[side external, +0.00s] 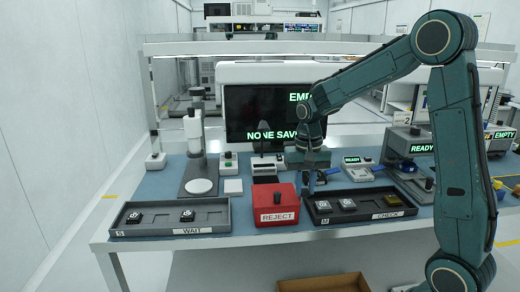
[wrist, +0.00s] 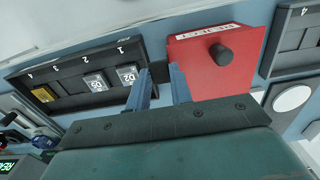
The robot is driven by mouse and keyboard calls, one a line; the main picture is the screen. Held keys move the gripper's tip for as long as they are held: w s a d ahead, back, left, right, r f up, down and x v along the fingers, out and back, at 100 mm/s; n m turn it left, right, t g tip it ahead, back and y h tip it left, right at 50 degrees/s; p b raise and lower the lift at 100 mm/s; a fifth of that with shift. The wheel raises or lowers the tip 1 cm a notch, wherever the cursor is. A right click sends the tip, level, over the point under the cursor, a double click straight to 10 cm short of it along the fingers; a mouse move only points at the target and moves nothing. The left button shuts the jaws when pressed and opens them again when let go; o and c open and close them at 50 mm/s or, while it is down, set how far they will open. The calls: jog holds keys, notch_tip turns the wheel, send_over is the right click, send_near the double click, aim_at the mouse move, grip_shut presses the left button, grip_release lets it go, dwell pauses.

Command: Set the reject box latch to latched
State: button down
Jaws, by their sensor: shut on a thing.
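The red reject box (side external: 276,210) stands at the table's front, between two dark trays, with a white REJECT label. In the wrist view the box (wrist: 212,75) is at upper right, with a round black knob (wrist: 221,53) on its lid. My gripper (side external: 311,188) points down by the box's right side in the side view. In the wrist view its two blue fingers (wrist: 160,74) straddle a small dark piece (wrist: 158,72) beside the box, which looks like the latch. The fingers hide part of it, and I cannot read whether it is latched.
The WAIT tray (side external: 160,230) with two chips is on the left. A press-like stand (side external: 195,150) and small devices are behind.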

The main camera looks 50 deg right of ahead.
jog(key=shift+w+d+g+y, duration=0.7)
jog(key=shift+w+g+y, duration=0.05)
jog(key=shift+g+y, duration=0.15)
jog(key=shift+r, duration=0.1)
jog(key=c, duration=1.2)
grip_release()
jog(key=shift+c, duration=0.2)
jog(key=shift+r, duration=0.1)
jog(key=v, duration=0.7)
jog(key=shift+r, duration=0.15)
